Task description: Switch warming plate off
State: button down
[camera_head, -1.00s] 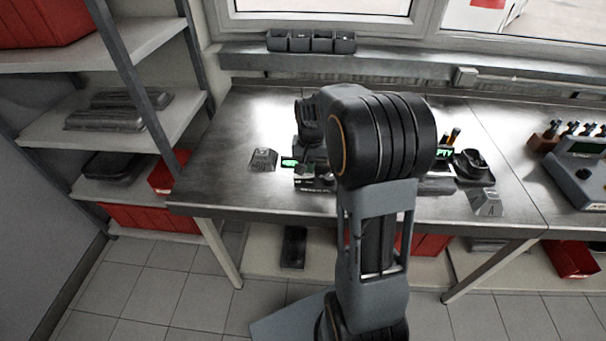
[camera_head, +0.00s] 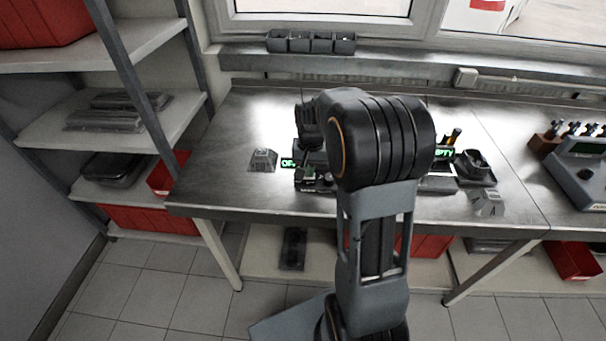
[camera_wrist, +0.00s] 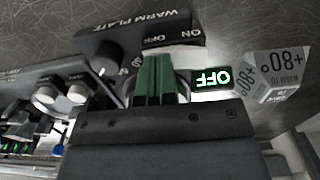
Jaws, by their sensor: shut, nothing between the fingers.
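The warming plate's control box (camera_wrist: 125,35), labelled WARM PLATE, shows upside down in the wrist view. Its rocker switch (camera_wrist: 190,37) carries the words OFF and ON. A small display (camera_wrist: 211,78) beside it reads OFF in green; the same display (camera_head: 288,162) glows green in the head view. My gripper (camera_wrist: 156,60) is shut and empty, its green fingertips at the OFF side of the switch. I cannot tell whether they touch it.
A marker block (camera_wrist: 275,75) reading +80 stands close to the display; it also shows in the head view (camera_head: 263,160). A dark knob (camera_wrist: 103,62) and pale knobs (camera_wrist: 48,97) are near the fingers. The steel bench (camera_head: 225,135) is clear at the left.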

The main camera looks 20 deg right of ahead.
jog(key=shift+r+p, duration=2.7)
jog(key=shift+r, duration=0.85)
jog(key=shift+f, duration=0.1)
